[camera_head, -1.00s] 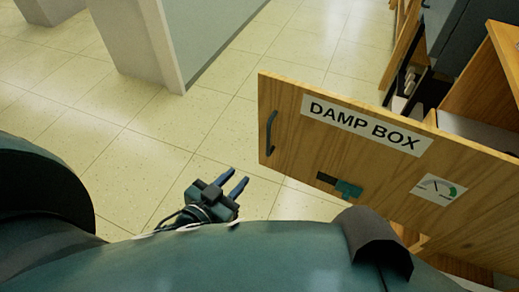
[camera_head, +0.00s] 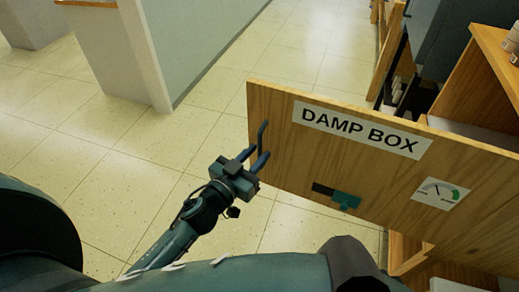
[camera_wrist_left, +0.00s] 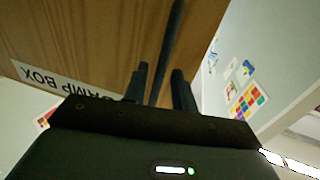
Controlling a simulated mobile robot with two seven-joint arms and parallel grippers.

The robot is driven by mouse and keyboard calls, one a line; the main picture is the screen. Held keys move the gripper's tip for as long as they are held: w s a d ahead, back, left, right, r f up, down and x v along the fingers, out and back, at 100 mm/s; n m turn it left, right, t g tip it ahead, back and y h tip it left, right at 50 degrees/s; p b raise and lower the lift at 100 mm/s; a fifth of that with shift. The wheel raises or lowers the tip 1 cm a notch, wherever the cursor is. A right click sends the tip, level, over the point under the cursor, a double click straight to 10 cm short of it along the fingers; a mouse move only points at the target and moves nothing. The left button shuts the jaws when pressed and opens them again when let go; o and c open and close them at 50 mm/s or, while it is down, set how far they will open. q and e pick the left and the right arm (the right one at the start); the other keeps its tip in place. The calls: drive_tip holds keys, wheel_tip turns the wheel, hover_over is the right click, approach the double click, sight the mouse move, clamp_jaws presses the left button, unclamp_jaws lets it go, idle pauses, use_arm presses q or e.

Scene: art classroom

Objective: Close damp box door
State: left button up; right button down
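The damp box door (camera_head: 300,165) is a wooden panel with a white "DAMP BOX" label. It stands swung open from the wooden cabinet at the right. Its dark bar handle (camera_head: 263,133) is near the door's free left edge. My left gripper (camera_head: 260,153) is at the lower part of this handle, with its fingers pointing toward the door. In the left wrist view, the handle (camera_wrist_left: 171,45) runs between the two fingers (camera_wrist_left: 161,78), with gaps visible beside it; the gripper is open. My right gripper is not in view.
The wooden cabinet (camera_head: 468,82) and shelves stand behind the door at the right. A dark and teal fitting (camera_head: 345,200) and a gauge sticker (camera_head: 440,193) are on the door face. A grey wall panel (camera_head: 190,40) stands at the back. The tiled floor (camera_head: 150,150) at the left is clear.

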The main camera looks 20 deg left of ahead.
use_arm(q)
drive_tip(key=shift+x, duration=1)
clamp_jaws()
